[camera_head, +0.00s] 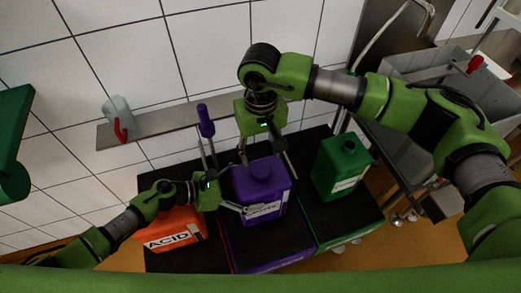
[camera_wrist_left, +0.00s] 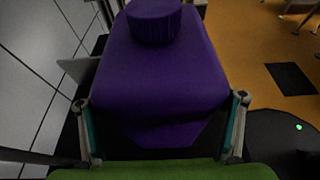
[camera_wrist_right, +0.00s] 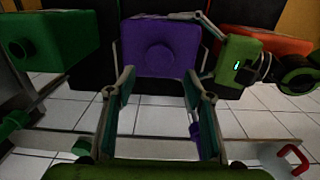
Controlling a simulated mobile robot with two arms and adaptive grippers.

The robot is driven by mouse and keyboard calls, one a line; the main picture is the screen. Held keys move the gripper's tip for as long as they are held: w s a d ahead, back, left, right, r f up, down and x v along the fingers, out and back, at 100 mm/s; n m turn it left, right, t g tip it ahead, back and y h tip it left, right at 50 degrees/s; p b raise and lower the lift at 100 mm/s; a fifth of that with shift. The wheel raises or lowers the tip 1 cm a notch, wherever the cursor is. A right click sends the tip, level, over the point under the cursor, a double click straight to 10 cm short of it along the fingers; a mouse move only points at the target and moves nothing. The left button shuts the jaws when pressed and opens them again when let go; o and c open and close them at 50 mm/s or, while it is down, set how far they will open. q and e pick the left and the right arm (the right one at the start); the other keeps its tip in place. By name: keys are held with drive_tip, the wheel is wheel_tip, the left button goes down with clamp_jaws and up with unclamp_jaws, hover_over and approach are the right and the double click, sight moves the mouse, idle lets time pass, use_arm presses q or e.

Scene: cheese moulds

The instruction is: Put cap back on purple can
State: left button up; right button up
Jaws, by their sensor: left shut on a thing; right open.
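The purple can (camera_head: 259,192) stands upright on a dark-topped stand between two other cans. A purple cap (camera_head: 261,170) sits on its top; it also shows in the left wrist view (camera_wrist_left: 153,22) and the right wrist view (camera_wrist_right: 160,57). I cannot tell whether it is screwed tight. My left gripper (camera_head: 240,204) is shut on the can, its fingers on both sides of the body in the left wrist view (camera_wrist_left: 160,102). My right gripper (camera_head: 266,160) is open and empty, pointing down above and behind the can, its fingers apart around the cap's line.
An orange can marked ACID (camera_head: 171,238) stands left, a green can (camera_head: 340,167) right. A purple-handled tool (camera_head: 206,121) rises behind. A metal wall shelf (camera_head: 170,124) holds a clear jug with a red handle (camera_head: 119,117). A grey cart (camera_head: 420,80) stands right.

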sight(260, 170)
wheel_tip(260, 170, down, 8)
drive_tip(key=shift+f, duration=0.1)
idle(0.4)
